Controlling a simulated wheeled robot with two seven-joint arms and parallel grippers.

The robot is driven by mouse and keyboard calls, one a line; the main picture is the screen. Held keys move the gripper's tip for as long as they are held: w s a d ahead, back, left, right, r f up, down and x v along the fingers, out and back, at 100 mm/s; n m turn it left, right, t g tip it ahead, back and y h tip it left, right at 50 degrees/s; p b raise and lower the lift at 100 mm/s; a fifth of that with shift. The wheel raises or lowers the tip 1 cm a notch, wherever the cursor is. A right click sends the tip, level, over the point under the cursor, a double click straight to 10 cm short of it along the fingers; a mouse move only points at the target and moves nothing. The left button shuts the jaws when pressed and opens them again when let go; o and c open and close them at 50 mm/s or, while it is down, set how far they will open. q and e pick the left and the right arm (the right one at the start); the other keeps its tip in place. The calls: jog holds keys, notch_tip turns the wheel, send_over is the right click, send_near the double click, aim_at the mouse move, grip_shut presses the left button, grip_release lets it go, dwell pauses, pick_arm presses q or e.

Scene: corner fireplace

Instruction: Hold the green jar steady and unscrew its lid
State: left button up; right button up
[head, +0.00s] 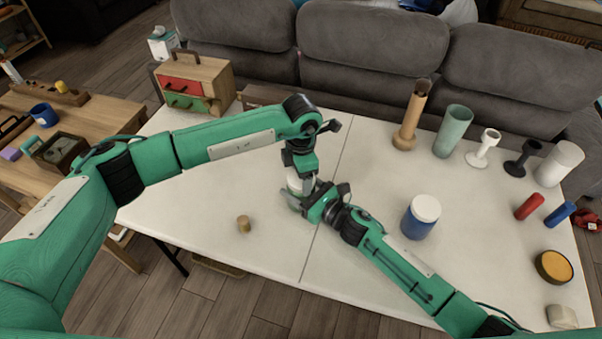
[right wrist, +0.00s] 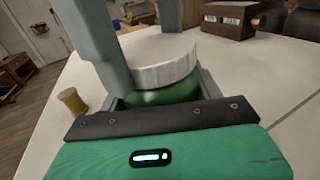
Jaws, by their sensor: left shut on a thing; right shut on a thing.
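The green jar (right wrist: 155,96) stands on the white table, mostly hidden by my grippers in the head view. Its white ribbed lid (right wrist: 150,62) sits on top and shows as a small pale patch in the head view (head: 294,184). My left gripper (head: 299,178) comes down from above and is shut on the lid, with its grey fingers on either side of it in the right wrist view. My right gripper (head: 298,199) reaches in low from the right and is shut around the jar's body. Whether the lid has turned cannot be told.
A small tan cylinder (head: 243,223) stands left of the jar. A blue jar with a white lid (head: 421,217) stands to the right. A drawer box (head: 196,84), tall vases (head: 453,131) and goblets stand along the back.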

pick_arm(q)
jog(key=n, duration=1.5)
jog(key=shift+r, duration=0.25)
jog(key=shift+r, duration=0.9)
jog(key=shift+r, duration=0.1)
jog(key=shift+r, duration=1.95)
pick_arm(e)
jog(key=o, duration=2)
